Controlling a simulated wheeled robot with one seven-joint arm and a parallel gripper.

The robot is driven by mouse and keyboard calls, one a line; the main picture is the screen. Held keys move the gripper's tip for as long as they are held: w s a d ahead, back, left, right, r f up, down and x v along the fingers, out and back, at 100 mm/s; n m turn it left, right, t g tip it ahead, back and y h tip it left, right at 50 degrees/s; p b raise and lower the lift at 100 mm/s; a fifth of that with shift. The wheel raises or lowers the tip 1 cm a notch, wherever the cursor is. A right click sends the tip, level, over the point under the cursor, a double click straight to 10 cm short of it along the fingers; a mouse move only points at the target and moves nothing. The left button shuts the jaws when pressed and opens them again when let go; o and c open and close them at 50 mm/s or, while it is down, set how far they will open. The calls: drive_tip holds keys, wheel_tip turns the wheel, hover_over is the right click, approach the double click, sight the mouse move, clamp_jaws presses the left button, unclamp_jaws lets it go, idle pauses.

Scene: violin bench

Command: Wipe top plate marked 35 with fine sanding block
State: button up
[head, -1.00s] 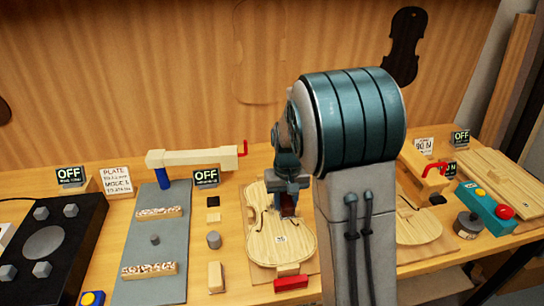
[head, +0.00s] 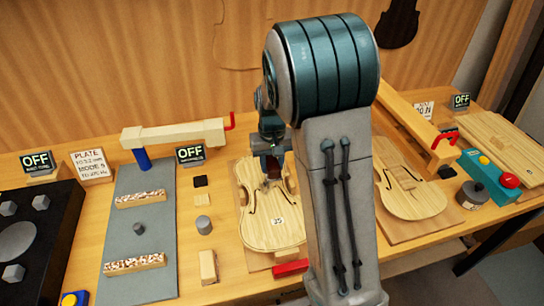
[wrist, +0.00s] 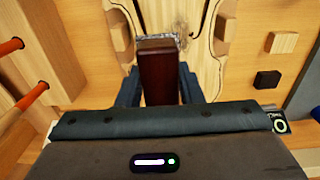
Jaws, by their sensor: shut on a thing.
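The pale violin top plate marked 35 (head: 262,232) lies on a backing board on the bench, its label near the lower end. My gripper (head: 271,168) is over the plate's upper half. In the wrist view my gripper (wrist: 158,88) is shut on a dark red-brown block (wrist: 158,72) with a thin grey layer at its far end, which looks like the fine sanding block. The plate also shows beyond the block in the wrist view (wrist: 203,62). I cannot tell whether the grey face touches the plate. My arm hides part of the plate's right side.
A second violin plate (head: 420,200) lies to the right, beside a teal box with a red button (head: 487,178). Left of plate 35 are small blocks, a grey cylinder (head: 203,225) and a grey mat (head: 128,285). A red piece (head: 290,268) sits at the plate's near end.

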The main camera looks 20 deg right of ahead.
sight(273, 176)
wheel_tip(273, 176, down, 4)
drive_tip(key=shift+r+b, duration=0.2)
drive_tip(key=shift+b, duration=0.85)
drive_tip(key=shift+a+f+p, duration=0.15)
drive_tip(key=shift+a+p, duration=0.05)
drive_tip(key=shift+a, duration=0.85)
drive_tip(key=shift+a+f+p, duration=0.15)
drive_tip(key=shift+a+p, duration=0.05)
drive_tip(key=shift+a, duration=0.85)
drive_tip(key=shift+c, duration=0.3)
drive_tip(key=shift+d+f, duration=0.1)
drive_tip(key=shift+d, duration=0.15)
drive_tip(key=d, duration=0.3)
drive_tip(key=shift+d, duration=0.2)
drive_tip(key=shift+s+d, duration=0.1)
drive_tip(key=shift+d, duration=0.05)
drive_tip(key=shift+s+d, duration=0.1)
drive_tip(key=shift+s, duration=0.2)
drive_tip(key=a, duration=0.2)
drive_tip(key=shift+s+a, duration=0.2)
drive_tip(key=shift+a, duration=0.85)
drive_tip(key=shift+d+b, duration=0.4)
drive_tip(key=shift+d, duration=1.55)
wheel_tip(273, 176, up, 8)
drive_tip(key=p, duration=0.5)
drive_tip(key=shift+s, duration=0.1)
